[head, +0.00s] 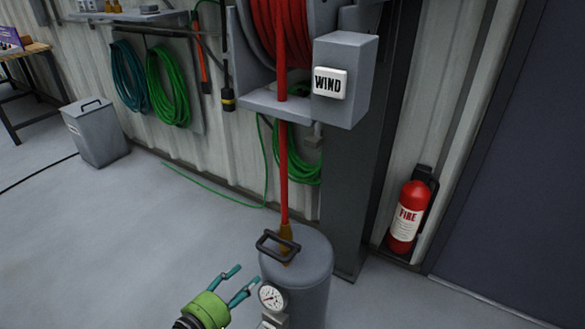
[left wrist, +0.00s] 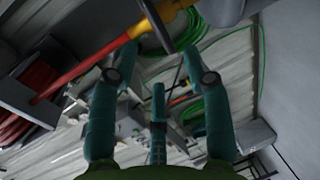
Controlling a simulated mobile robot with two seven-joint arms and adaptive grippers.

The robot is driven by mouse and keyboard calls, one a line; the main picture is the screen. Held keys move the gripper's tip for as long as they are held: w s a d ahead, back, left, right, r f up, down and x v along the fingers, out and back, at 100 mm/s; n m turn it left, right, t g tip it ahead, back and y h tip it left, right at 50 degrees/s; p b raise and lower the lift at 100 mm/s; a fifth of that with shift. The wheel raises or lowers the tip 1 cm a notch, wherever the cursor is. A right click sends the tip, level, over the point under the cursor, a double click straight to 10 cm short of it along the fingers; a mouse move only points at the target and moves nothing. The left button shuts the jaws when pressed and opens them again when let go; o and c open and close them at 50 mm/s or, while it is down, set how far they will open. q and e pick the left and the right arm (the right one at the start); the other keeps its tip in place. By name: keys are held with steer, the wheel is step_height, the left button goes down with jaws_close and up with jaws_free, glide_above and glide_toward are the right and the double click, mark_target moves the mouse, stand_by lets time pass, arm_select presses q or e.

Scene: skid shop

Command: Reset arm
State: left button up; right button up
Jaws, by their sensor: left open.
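My left gripper (head: 238,284) is low in the head view, just left of the grey tank. Its teal fingers are apart and nothing shows between them. In the left wrist view the open fingers (left wrist: 158,80) reach up toward the red hose (left wrist: 85,63) and its yellow end fitting (left wrist: 172,20), which lie beyond them. I cannot tell from this view how close they are. My right gripper is not in view.
A grey tank (head: 310,262) with a dark handle and a gauge (head: 271,297) stands on the floor. The red hose (head: 283,170) runs from its top up to a reel with a WIND box (head: 345,70). A fire extinguisher (head: 407,215) hangs at right. Open floor (head: 120,230) lies left.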

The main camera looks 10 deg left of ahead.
arm_select(q)
steer(key=s+a+f+m+g+y+p, duration=0.1)
steer(key=s+f+m+g+p, duration=0.15)
steer(key=f, duration=0.55)
steer(key=s+a+f+m+g+y+p, duration=0.15)
steer(key=s+f, duration=0.25)
steer(key=f, duration=0.4)
steer(key=s+a+f+m+g+y+p, duration=0.15)
steer(key=s+f, duration=0.25)
steer(key=f, duration=0.4)
steer(key=s+f+m+g+p, duration=0.1)
steer(key=s+f+m+g, duration=0.3)
steer(key=s, duration=0.9)
steer(key=s+d+f+m+g+y+p, duration=0.1)
steer(key=s+f+m+g, duration=0.3)
steer(key=s, duration=0.9)
step_height(320, 180, down, 4)
steer(key=m+p, duration=0.1)
steer(key=m, duration=0.2)
steer(key=shift+s+d, duration=0.15)
steer(key=shift+d, duration=0.15)
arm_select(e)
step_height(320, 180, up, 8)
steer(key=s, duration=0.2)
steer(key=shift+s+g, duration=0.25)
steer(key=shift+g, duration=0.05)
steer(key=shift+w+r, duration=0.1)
